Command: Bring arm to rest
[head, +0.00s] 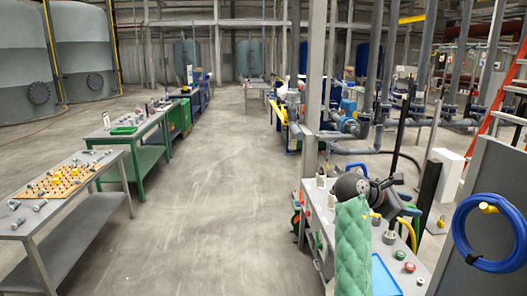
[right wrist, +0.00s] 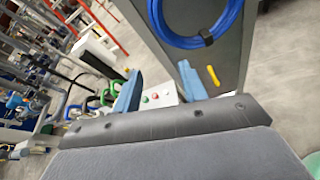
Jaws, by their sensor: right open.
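My right arm, in a green padded sleeve (head: 352,245), reaches up from the lower right of the head view. Its dark right gripper (head: 392,192) is above the right-hand bench. In the right wrist view, the two blue fingers of the right gripper (right wrist: 158,88) stand wide apart, with nothing between them. Past them are the bench top with red and green buttons (right wrist: 155,97) and a grey panel. My left arm and left gripper do not show.
The right-hand bench (head: 418,280) carries buttons and a blue tray (head: 386,276). A coiled blue hose (head: 462,232) hangs on a grey panel (head: 492,170) beside it. A grey table with a pegboard (head: 62,181) stands at left. The middle aisle (head: 225,190) is clear.

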